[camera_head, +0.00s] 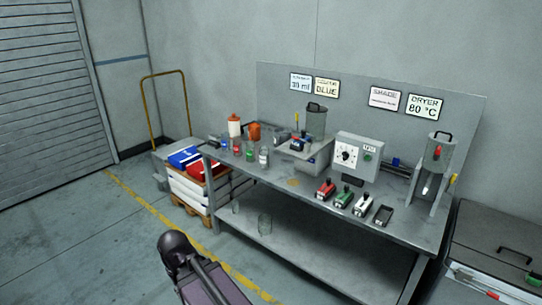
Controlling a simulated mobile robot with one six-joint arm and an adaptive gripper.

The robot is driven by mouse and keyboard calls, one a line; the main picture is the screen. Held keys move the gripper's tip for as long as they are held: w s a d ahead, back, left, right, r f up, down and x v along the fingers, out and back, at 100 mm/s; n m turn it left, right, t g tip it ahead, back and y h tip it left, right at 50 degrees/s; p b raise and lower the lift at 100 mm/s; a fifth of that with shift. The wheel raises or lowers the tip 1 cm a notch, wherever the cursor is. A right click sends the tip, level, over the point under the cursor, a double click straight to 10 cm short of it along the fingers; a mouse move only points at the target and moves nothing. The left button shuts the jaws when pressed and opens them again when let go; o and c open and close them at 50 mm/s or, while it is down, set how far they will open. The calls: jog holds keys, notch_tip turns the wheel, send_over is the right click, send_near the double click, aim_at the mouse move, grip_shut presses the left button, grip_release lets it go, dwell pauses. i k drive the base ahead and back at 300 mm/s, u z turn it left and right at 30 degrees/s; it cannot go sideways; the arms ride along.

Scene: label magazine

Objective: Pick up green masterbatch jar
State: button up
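The labels are too small to read. Part of my arm shows at the bottom left, in front of the bench and apart from the jars. My gripper's fingers do not show.
An orange container (254,131) and a white bottle (234,126) stand behind the jars. A hopper (316,122) and control box (357,153) stand further right. Stacked sacks (187,158) are left of the bench.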

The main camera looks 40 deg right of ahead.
aim_at(251, 152)
jog(key=z, duration=1.1)
